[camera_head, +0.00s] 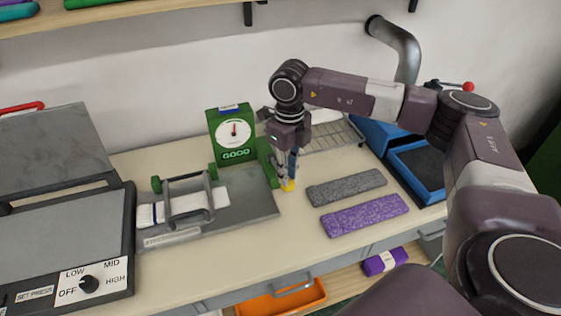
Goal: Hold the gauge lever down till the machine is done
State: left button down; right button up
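The green gauge machine (228,122) stands on the worktop behind a grey base plate (252,196). A white knitted piece (150,213) lies on the plate under a grey clamp frame (186,182). My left gripper is not in view.
A grey knitted strip (346,187) and a purple one (364,215) lie right of the gauge. A set press (62,240) stands at left, its knob near OFF. A wire rack (332,135) and a blue machine (400,158) are behind.

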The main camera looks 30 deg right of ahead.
notch_tip(320, 180, up, 10)
jog(key=p, duration=0.5)
jog(key=shift+p, duration=0.3)
jog(key=shift+f, duration=0.1)
dwell(0.4)
